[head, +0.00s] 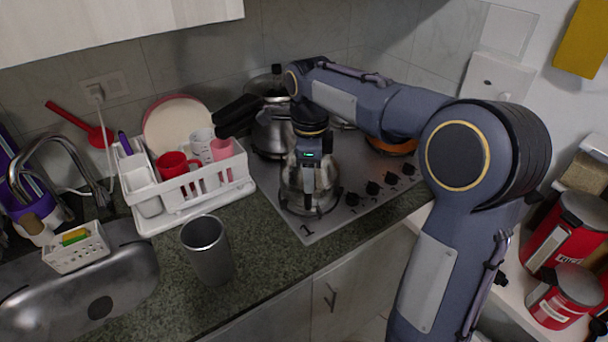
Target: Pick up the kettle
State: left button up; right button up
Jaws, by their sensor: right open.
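A shiny metal vessel that looks like the kettle (291,181) stands upright on the front left burner of the stove. My right gripper (308,189) is open, pointing down, directly over and in front of the kettle. The gripper hides the middle of the kettle and its handle. I cannot tell whether the fingers touch it. My left gripper is not in view.
A metal pot (271,132) with black handles sits behind the kettle on the stove (337,207). An orange pan (392,146) is at the back right. A white dish rack (190,195) with cups and a grey tumbler (207,251) stand left.

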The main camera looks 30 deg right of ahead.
jog(key=f, duration=0.5)
jog(key=shift+s+a+f, duration=0.1)
jog(key=shift+a+f, duration=0.1)
jog(key=shift+c, duration=0.2)
grip_shut()
jog(key=shift+r, duration=0.15)
dwell(0.9)
